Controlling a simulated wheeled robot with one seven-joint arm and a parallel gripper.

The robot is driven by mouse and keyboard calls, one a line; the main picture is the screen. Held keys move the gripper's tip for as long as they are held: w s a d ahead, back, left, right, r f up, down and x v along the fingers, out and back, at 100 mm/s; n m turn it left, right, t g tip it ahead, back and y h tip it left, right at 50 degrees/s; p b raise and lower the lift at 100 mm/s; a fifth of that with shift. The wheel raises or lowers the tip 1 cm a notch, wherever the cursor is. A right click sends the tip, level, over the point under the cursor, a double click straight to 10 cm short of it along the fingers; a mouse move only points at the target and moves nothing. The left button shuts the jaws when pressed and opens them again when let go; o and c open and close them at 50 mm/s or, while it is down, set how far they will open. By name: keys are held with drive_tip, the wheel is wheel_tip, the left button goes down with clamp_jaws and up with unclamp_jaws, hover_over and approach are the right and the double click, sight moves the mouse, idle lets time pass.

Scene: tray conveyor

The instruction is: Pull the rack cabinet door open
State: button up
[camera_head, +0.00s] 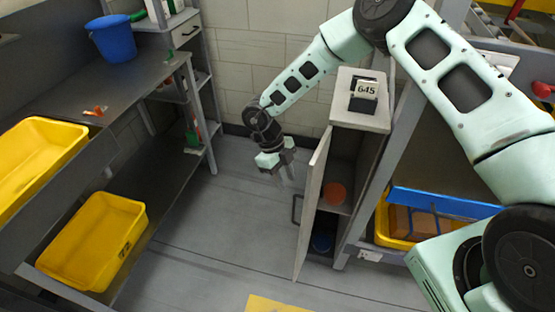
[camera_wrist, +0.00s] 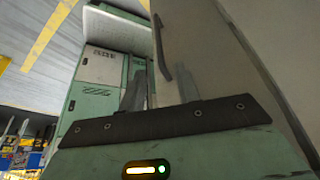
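The rack cabinet (camera_head: 360,120) stands right of centre in the head view, with a "645" sign on top. Its door (camera_head: 312,205) stands partly open, swung out to the left, and the inside shows. A dark bar handle (camera_head: 296,209) is on the door's outer face; it also shows in the wrist view (camera_wrist: 162,48). The door panel (camera_wrist: 205,55) fills the middle right of the wrist view. My gripper (camera_head: 284,176) is above and left of the door, apart from the handle. Its fingers (camera_wrist: 160,92) look spread, with nothing between them.
A bench (camera_head: 130,92) with a blue bucket (camera_head: 113,38) and yellow bins (camera_head: 95,240) is at left. Yellow and blue bins (camera_head: 440,203) are at right. The floor (camera_head: 215,235) between is clear.

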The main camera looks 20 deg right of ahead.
drive_tip(key=v, duration=0.7)
drive_tip(key=shift+r+b, duration=0.3)
drive_tip(key=shift+b, duration=0.15)
drive_tip(key=shift+w, duration=0.15)
